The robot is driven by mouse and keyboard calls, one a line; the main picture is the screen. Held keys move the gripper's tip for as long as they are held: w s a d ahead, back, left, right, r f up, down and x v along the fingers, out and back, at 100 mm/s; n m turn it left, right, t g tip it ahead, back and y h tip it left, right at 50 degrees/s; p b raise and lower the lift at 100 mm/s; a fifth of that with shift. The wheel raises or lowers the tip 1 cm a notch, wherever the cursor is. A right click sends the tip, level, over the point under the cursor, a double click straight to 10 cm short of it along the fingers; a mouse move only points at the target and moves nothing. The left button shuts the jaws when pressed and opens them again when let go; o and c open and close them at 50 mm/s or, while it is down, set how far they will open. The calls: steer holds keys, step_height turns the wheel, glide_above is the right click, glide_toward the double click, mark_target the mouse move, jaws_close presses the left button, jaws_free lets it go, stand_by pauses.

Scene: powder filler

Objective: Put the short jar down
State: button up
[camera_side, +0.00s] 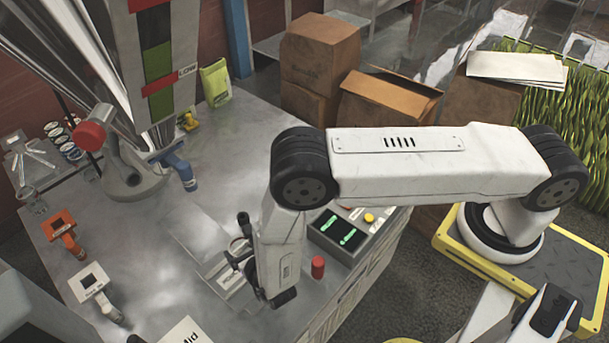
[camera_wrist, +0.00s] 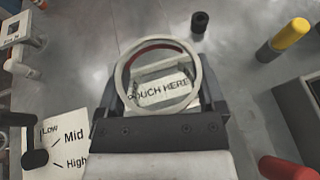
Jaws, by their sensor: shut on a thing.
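My gripper (camera_wrist: 162,88) is shut on the short jar (camera_wrist: 160,70), which shows in the wrist view as a clear, round, open-topped vessel with a pale rim. The two dark jaws press on its left and right sides. I look down through it at a light label reading "TOUCH HERE". Whether the jar's base touches the surface below cannot be told. In the side view my gripper (camera_side: 236,262) is low over the metal table (camera_side: 190,230), left of the control box. The jar is not clear there.
A control box (camera_side: 340,232) with green displays and a red cylinder (camera_side: 318,266) stand close right of my gripper. A Low/Mid/High sign (camera_wrist: 68,145) lies to the left in the wrist view. A small black cylinder (camera_wrist: 200,20) stands beyond the jar. The filler's hopper (camera_side: 110,60) stands further left.

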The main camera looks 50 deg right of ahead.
steer(key=shift+w+a+f, duration=0.25)
steer(key=shift+w+f, duration=0.35)
steer(key=shift+f, duration=0.15)
steer(key=shift+w+a+f, duration=0.25)
steer(key=shift+w+f, duration=0.3)
steer(key=shift+f, duration=0.2)
steer(key=shift+w+f, duration=0.2)
steer(key=shift+f, duration=1.5)
steer(key=shift+f, duration=0.2)
steer(key=o, duration=1.1)
steer(key=shift+a+r, duration=0.1)
steer(key=shift+r, duration=0.15)
